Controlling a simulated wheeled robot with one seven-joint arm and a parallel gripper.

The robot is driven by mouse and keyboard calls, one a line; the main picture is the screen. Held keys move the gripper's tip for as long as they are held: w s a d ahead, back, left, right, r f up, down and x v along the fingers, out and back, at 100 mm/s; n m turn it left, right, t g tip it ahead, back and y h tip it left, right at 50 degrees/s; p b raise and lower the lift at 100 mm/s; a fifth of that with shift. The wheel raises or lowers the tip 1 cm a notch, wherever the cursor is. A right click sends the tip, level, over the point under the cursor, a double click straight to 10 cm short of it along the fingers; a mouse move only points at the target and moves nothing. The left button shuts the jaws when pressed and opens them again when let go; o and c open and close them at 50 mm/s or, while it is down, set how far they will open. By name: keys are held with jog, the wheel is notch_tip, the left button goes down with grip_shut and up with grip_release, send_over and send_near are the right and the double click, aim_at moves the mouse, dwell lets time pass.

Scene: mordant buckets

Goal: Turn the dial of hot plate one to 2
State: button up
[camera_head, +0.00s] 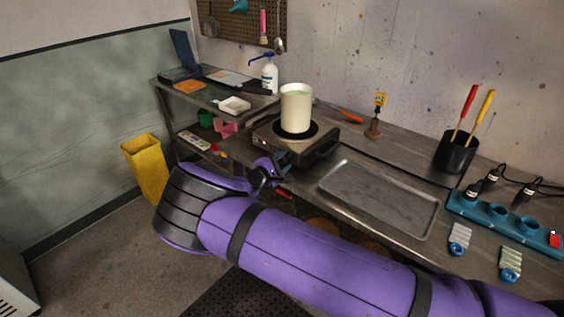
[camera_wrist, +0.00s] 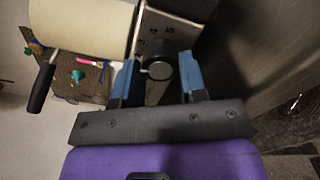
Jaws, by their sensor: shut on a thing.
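The dial (camera_wrist: 158,67), a dark round knob with a grey face, sits between the two blue fingers of my gripper (camera_wrist: 159,61). My gripper is shut on the dial. In the head view my gripper (camera_head: 277,168) is at the hot plate's front, and the dial is hidden there.
A cream pot (camera_head: 297,108) with pale green contents stands on the hot plate. A metal tray (camera_head: 380,198) lies to the right, and a black cup with tools (camera_head: 455,153) stands behind it. A blue socket strip (camera_head: 505,220) is at the far right.

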jog(key=o, duration=0.9)
